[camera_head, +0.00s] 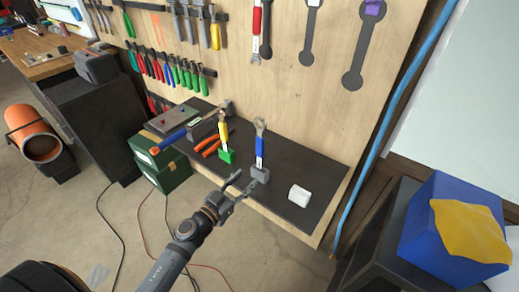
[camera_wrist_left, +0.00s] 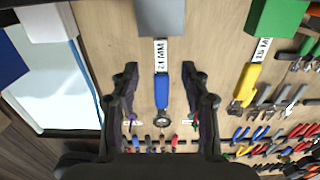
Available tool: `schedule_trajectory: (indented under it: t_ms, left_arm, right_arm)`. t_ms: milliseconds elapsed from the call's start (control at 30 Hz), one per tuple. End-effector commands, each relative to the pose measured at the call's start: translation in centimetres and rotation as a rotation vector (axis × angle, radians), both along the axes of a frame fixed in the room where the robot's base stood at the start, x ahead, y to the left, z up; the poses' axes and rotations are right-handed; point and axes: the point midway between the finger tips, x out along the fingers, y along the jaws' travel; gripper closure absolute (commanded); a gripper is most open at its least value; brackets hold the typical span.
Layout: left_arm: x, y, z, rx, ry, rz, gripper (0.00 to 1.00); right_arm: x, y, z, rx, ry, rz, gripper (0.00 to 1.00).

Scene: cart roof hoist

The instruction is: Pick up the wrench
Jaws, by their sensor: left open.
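A wrench with a blue grip (camera_head: 260,150) stands upright in a grey block (camera_head: 260,175) on the dark shelf. In the left wrist view the blue wrench (camera_wrist_left: 161,90) appears upside down between my fingers, with a white size label. A second wrench with a yellow grip (camera_head: 223,132) stands in a green block (camera_head: 226,156) to its left; its yellow grip (camera_wrist_left: 246,82) also shows in the wrist view. My left gripper (camera_head: 244,182) is open and empty, in front of the grey block. No contact with the blue wrench is visible. My right gripper is out of view.
A white block (camera_head: 300,194) sits right of the grey block on the shelf (camera_head: 322,178). Orange-handled pliers (camera_head: 209,147) and a blue-handled tool (camera_head: 168,140) lie left. The pegboard (camera_head: 300,100) rises behind. A blue box (camera_head: 447,235) with yellow cloth stands right.

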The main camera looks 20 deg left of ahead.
Motion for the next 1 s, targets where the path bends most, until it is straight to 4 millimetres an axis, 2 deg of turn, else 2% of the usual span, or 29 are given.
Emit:
schedule_trajectory:
  t_ms: [33,133,400,600,700,933,1000]
  left_arm:
    - [1.1,-0.4,0.7,-0.004,-0.003,0.003,0.54]
    - [2.6,-0.9,0.4,-0.003,-0.002,0.003,0.54]
    - [3.9,-1.4,0.0,-0.002,0.001,0.002,0.54]
    - [7.2,-2.3,-0.2,-0.002,-0.002,0.002,0.54]
    - [8.2,-2.7,-0.2,-0.002,0.0,0.002,0.54]
    - [8.4,-2.8,-0.2,-0.002,0.002,0.002,0.54]
    - [8.4,-2.8,-0.2,-0.002,0.002,0.002,0.61]
  right_arm:
    - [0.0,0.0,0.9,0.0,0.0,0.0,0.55]
    - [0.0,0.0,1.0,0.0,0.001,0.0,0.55]
    - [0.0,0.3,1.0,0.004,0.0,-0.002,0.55]
    - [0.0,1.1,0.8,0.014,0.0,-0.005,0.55]
    - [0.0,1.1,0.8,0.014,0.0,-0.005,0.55]
    - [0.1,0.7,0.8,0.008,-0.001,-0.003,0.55]
    - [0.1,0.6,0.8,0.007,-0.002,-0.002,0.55]
